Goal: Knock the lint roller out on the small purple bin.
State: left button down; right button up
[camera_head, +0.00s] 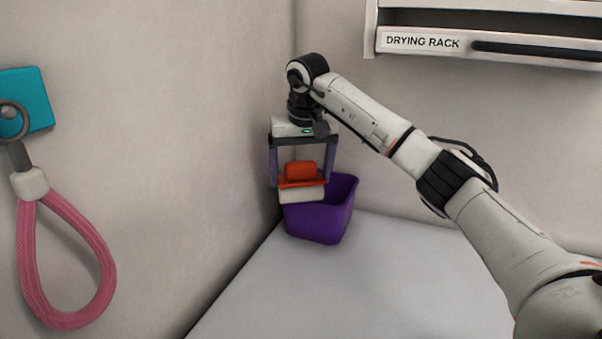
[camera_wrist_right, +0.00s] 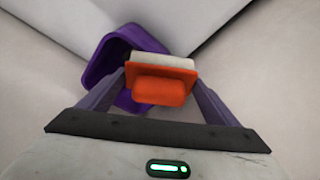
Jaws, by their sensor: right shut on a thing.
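The lint roller (camera_head: 301,174) has an orange handle and frame and a pale roll beneath. My right gripper (camera_head: 301,174) is shut on it, with one purple-grey finger on each side. The small purple bin (camera_head: 320,224) stands upright on the grey surface in the corner. The lint roller is in front of the bin's left part in the head view and hides some of its rim. In the right wrist view, the lint roller (camera_wrist_right: 161,88) covers part of the bin (camera_wrist_right: 103,70). I cannot tell whether roller and bin touch. My left gripper is not in view.
A pink loop (camera_head: 70,262) hangs from a teal plate (camera_head: 38,98) on the left wall. The drying rack (camera_head: 422,42) is on the back wall at upper right. The left wall is close to my right gripper. The grey surface (camera_head: 300,290) in front of the bin is clear.

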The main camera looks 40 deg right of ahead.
jog(key=shift+r, duration=0.7)
dwell(0.3)
jog(key=shift+f, duration=0.7)
dwell(0.4)
dwell(1.0)
jog(key=shift+r, duration=3)
